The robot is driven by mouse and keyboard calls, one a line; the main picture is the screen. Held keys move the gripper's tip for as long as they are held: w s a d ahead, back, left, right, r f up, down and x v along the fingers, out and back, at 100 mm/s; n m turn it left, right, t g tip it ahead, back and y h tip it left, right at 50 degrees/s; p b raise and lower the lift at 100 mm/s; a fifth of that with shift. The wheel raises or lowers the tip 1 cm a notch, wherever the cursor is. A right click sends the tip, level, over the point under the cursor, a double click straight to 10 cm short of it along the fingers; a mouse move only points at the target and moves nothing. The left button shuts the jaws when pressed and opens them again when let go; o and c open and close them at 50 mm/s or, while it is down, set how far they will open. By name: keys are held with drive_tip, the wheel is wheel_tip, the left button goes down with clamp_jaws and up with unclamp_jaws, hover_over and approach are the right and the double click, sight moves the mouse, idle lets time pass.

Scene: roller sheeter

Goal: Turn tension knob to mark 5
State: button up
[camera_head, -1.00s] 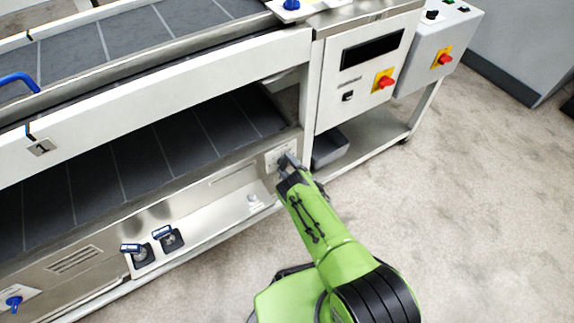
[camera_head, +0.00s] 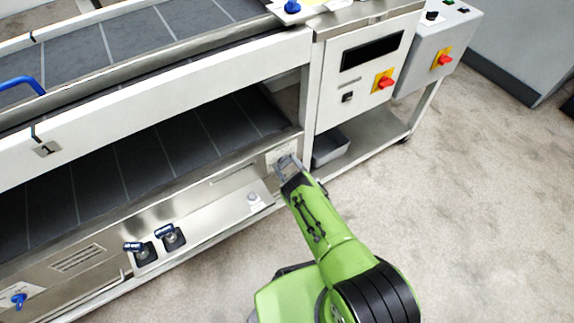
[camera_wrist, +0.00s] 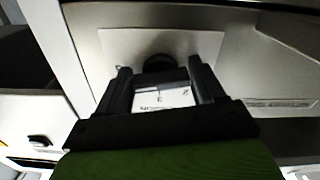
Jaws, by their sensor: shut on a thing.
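The tension knob (camera_wrist: 158,62) is dark and round-topped in the wrist view, between my fingertips. It sits on a white scale plate (camera_wrist: 205,42) with small printed numbers, partly covered by my gripper. Which mark the knob points to cannot be read. My gripper (camera_wrist: 157,72) is shut on the knob, one finger on each side. In the head view, my gripper (camera_head: 288,162) reaches the light plate (camera_head: 274,155) at the right end of the machine's lower steel panel. The knob itself is hidden there.
Two blue-handled levers (camera_head: 152,241) stand on the lower panel to the left. A steel ledge (camera_head: 225,203) lies below the plate. A grey tray (camera_head: 330,148) sits on the shelf to the right, under the control box (camera_head: 362,85). The floor (camera_head: 470,210) at right is clear.

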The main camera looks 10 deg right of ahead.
drive_tip(key=shift+s+f+m, duration=0.1)
drive_tip(key=shift+f+m, duration=0.05)
drive_tip(key=shift+m, duration=1.05)
drive_tip(key=shift+c, duration=0.3)
drive_tip(key=o, duration=0.9)
drive_tip(key=shift+c, duration=0.2)
drive_tip(key=shift+o, duration=0.8)
